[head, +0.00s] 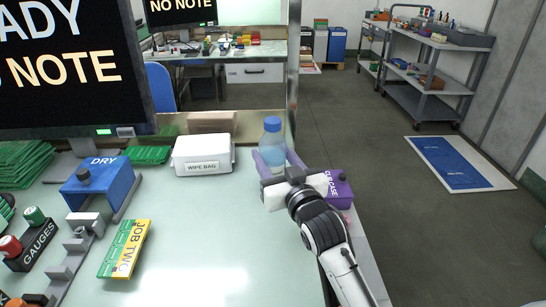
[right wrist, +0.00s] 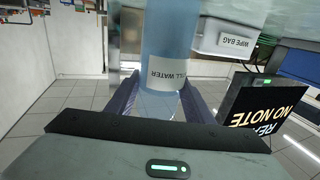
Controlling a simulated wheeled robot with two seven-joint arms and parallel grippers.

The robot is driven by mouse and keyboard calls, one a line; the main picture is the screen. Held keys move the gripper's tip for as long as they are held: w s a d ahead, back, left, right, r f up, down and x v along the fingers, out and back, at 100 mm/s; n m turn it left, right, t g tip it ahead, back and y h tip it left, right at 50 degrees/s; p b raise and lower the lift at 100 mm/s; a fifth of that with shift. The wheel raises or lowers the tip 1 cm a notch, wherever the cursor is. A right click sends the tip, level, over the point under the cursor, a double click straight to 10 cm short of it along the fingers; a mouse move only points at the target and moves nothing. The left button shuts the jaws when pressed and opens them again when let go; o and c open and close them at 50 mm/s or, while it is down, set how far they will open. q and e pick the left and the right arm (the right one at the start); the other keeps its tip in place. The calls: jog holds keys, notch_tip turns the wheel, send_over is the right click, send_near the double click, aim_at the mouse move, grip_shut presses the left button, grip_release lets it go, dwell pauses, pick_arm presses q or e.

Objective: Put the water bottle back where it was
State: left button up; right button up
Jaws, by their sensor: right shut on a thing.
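The water bottle (head: 272,143), clear blue with a blue cap, is upright near the back right corner of the pale green tabletop (head: 215,230). My right gripper (head: 275,166) is shut on it, with a purple finger on each side. The right wrist view shows the bottle (right wrist: 170,45) between the fingers, its white label partly readable as "LL WATER", upside down. The gripper hides the bottle's lower part in the head view, so I cannot tell whether its base touches the table. My left gripper is not in view.
A white box labelled "WIPE BAG" (head: 202,155) stands left of the bottle. A purple case (head: 339,188) lies right of my gripper at the table's right edge. A blue "DRY" block (head: 97,185), yellow-green "JOB TWO" piece (head: 126,248) and monitor (head: 70,70) are left. The table's middle is clear.

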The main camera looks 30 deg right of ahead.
jog(key=o, duration=1.3)
jog(key=shift+f, duration=0.1)
jog(key=shift+r, duration=0.2)
jog(key=s+a, duration=0.1)
jog(key=s, duration=1.1)
jog(key=shift+a, duration=0.3)
jog(key=shift+f, duration=0.1)
